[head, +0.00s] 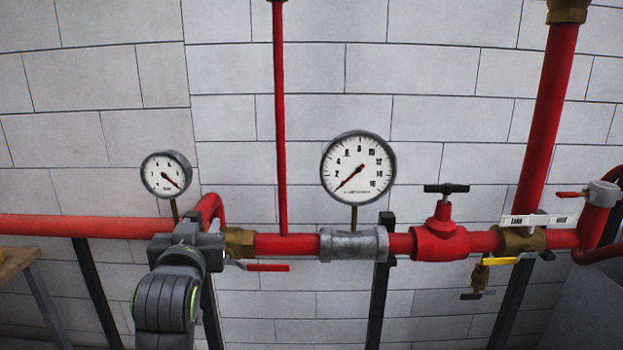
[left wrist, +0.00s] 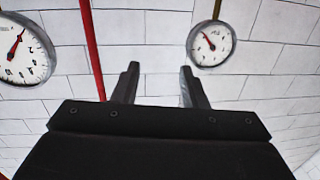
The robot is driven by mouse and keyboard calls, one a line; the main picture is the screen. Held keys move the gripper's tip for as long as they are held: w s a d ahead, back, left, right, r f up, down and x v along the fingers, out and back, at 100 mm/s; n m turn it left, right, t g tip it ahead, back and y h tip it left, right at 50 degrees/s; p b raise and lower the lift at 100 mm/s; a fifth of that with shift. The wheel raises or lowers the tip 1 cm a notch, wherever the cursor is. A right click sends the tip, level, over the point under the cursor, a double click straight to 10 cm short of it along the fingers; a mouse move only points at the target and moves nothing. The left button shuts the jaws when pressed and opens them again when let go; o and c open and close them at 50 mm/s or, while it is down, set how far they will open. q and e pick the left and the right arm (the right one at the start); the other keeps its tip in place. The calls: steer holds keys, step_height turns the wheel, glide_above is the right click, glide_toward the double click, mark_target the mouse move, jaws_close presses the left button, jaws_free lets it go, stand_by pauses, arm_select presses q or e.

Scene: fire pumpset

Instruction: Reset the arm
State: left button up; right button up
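My left arm comes in from the bottom of the head view, and its grey gripper (head: 188,238) is in front of the red horizontal pipe (head: 80,227), just left of a brass fitting (head: 239,242). In the left wrist view the two dark fingers of the left gripper (left wrist: 158,70) stand apart with nothing between them, only the block wall behind. Whether the gripper touches the pipe cannot be told. My right arm and gripper are not in view.
A small gauge (head: 166,174) is above the gripper, and a large gauge (head: 358,170) is further right. A red lever (head: 267,267) is just right of the gripper. A red valve (head: 441,237) and a yellow lever (head: 500,261) are further right. A wooden surface (head: 14,263) is at the left edge.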

arm_select(q)
steer(key=s+a+f+g, duration=0.25)
steer(key=s+f, duration=0.25)
steer(key=f, duration=0.4)
steer(key=s+a+f+g, duration=0.25)
steer(key=s+f, duration=0.25)
steer(key=f, duration=0.4)
steer(key=s+a+f+g, duration=0.25)
steer(key=s+f, duration=0.35)
steer(key=f, duration=0.3)
steer(key=s+a+f+g, duration=0.1)
steer(key=s+f+g, duration=0.3)
steer(key=s, duration=0.7)
steer(key=s+a+f+g, duration=0.2)
steer(key=s+f, duration=0.5)
steer(key=s, duration=0.4)
step_height(320, 180, down, 24)
steer(key=a+g, duration=0.1)
steer(key=g, duration=0.1)
steer(key=s+d+f+h, duration=0.1)
steer(key=s+f, duration=1.4)
steer(key=f, duration=0.1)
steer(key=shift+f+g, duration=0.25)
steer(key=shift+g, duration=0.1)
